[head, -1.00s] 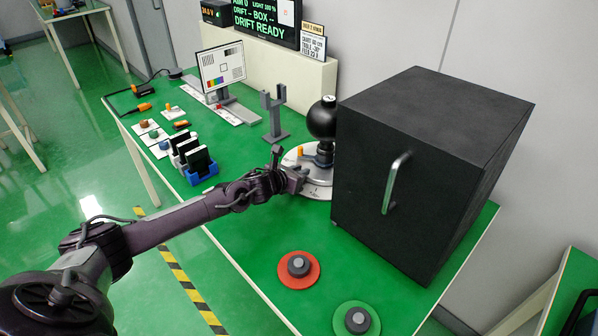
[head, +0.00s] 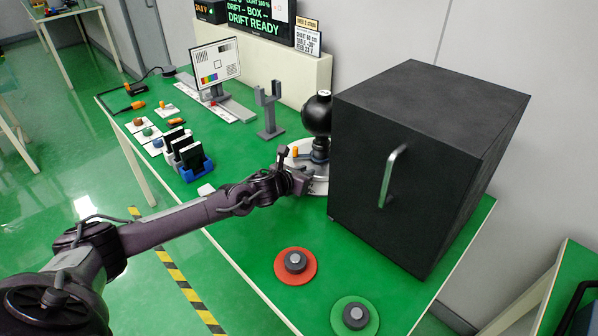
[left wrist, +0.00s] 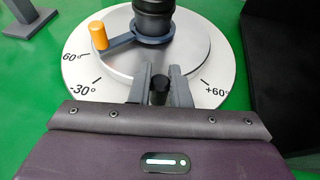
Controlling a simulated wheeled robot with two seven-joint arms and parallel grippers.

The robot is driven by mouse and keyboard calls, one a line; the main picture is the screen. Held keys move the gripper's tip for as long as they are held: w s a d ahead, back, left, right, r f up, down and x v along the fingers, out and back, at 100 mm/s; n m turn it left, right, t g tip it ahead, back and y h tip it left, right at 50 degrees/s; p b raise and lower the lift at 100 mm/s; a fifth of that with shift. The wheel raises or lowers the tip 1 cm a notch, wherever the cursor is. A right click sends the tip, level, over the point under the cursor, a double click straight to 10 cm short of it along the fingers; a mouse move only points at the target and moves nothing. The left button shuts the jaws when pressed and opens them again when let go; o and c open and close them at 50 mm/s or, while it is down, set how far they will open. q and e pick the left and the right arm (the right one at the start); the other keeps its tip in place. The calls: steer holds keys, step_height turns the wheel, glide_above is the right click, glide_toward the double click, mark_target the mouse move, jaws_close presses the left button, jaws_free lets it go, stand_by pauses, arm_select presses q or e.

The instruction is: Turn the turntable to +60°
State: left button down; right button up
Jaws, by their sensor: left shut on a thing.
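The turntable (left wrist: 222,60) is a white disc with angle marks around a silver plate; it also shows partly in the head view (head: 318,188), beside the black box. A black column with a ball (head: 317,115) stands on its centre. A blue-grey arm with an orange knob (left wrist: 99,35) points left, towards a mark reading 60°, its sign unclear. The -30° mark is lower left, +60° lower right. My left gripper (left wrist: 160,84) is shut on a short black post (left wrist: 159,91) near the front rim, between those two; it also shows in the head view (head: 300,180). My right gripper is not seen.
The large black box (head: 420,165) with a metal handle stands close right of the turntable. A grey forked stand (head: 269,112) is behind left. Red (head: 295,266) and green (head: 355,318) round buttons lie in front. A blue holder (head: 194,170) with dark plates is left.

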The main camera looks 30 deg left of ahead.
arm_select(q)
steer(key=shift+w+d+b, duration=0.15)
steer(key=shift+d+b, duration=0.65)
steer(key=shift+d, duration=0.8)
steer(key=shift+w+d+b, duration=0.2)
steer(key=shift+d+b, duration=0.15)
steer(key=shift+d, duration=0.15)
steer(key=shift+w+d+b, duration=0.2)
steer(key=shift+d+b, duration=0.15)
steer(key=shift+d, duration=0.15)
steer(key=c, duration=1.3)
jaws_free()
steer(key=shift+w+d, duration=0.1)
steer(key=shift+c, duration=0.2)
steer(key=shift+s+a+r, duration=0.2)
steer(key=shift+s, duration=0.4)
steer(key=v, duration=0.6)
steer(key=shift+s+r+b, duration=0.1)
steer(key=shift+s+b, duration=0.15)
steer(key=shift+b, duration=0.05)
